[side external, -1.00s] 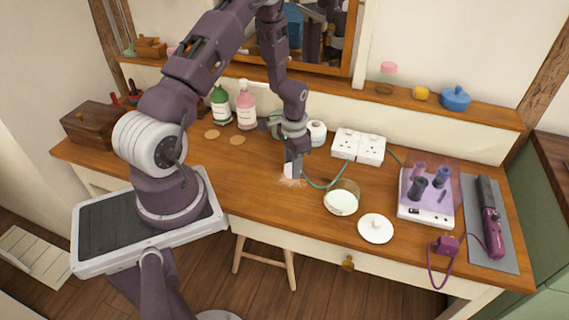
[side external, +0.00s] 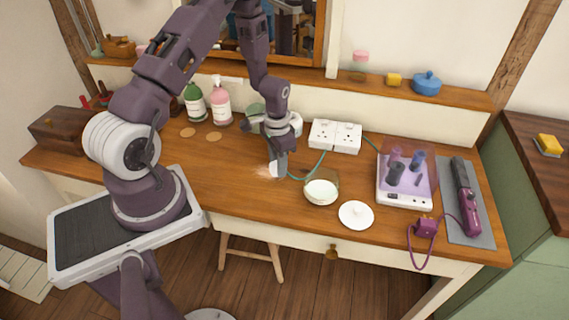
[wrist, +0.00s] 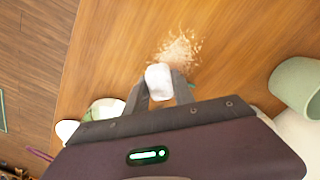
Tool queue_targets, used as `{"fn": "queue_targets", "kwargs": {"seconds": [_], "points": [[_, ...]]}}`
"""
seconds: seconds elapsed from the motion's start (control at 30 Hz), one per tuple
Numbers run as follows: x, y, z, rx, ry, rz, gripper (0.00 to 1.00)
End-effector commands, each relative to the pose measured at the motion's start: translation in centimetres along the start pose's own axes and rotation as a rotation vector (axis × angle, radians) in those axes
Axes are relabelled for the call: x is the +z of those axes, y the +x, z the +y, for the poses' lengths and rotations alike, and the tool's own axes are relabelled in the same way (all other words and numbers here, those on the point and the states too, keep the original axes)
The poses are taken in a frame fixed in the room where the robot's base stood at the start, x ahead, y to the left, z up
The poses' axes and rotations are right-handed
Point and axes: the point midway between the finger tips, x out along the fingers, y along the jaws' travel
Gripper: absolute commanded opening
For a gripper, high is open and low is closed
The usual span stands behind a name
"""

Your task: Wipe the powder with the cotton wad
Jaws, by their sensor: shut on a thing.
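The powder (side external: 264,171) is a pale, scattered patch on the wooden desk. It also shows in the wrist view (wrist: 179,49), just beyond my fingertips. My gripper (side external: 279,172) is low over the desk at the right edge of the patch. In the wrist view my gripper (wrist: 160,88) is shut on the white cotton wad (wrist: 158,78), which sits between the two fingers. The wad is beside the powder there; I cannot tell whether it touches the desk.
An open glass jar (side external: 321,191) with white contents and a round white lid (side external: 356,214) are to the right. A green cable (side external: 310,170) runs close by my gripper. Pump bottles (side external: 220,103) and white sockets (side external: 335,136) stand behind.

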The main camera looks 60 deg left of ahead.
Motion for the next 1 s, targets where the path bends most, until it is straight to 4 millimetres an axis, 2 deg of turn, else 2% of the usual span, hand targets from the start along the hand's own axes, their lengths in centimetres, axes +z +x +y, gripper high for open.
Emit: {"fn": "queue_targets", "kwargs": {"seconds": [0.9,1.0], "points": [[5.9,0.0,-5.9,0.0,-0.002,0.0,0.0],[5.0,0.0,-5.0,0.0,0.004,0.001,0.0]]}}
